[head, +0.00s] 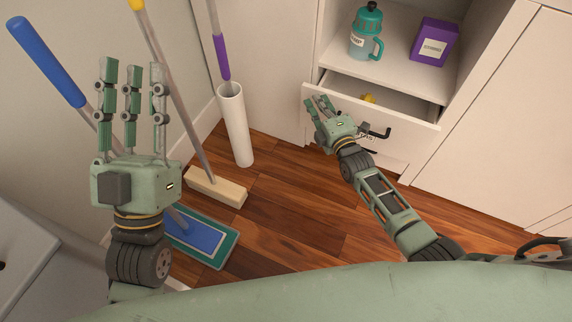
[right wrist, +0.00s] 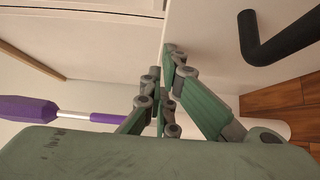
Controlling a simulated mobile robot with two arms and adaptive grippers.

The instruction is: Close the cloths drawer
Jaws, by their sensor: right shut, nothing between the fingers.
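The white drawer (head: 400,140) under the open shelf is pulled part way out. Its dark bar handle (head: 376,132) is on the front, and a label beside it is partly hidden. A small yellow thing (head: 369,98) shows inside. My right gripper (head: 322,104) is shut and empty at the left part of the drawer front, left of the handle. In the right wrist view its fingers (right wrist: 172,95) are by the white front, with the handle (right wrist: 275,40) at upper right; I cannot tell if they touch. My left gripper (head: 131,75) is open and empty, fingers up, at the left.
The shelf above holds a teal bottle (head: 366,32) and a purple box (head: 434,41). Left of the drawer stand a white tube (head: 235,125) with a purple-handled tool, a broom (head: 215,187) and a flat mop (head: 205,240). The wooden floor before the drawer is clear.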

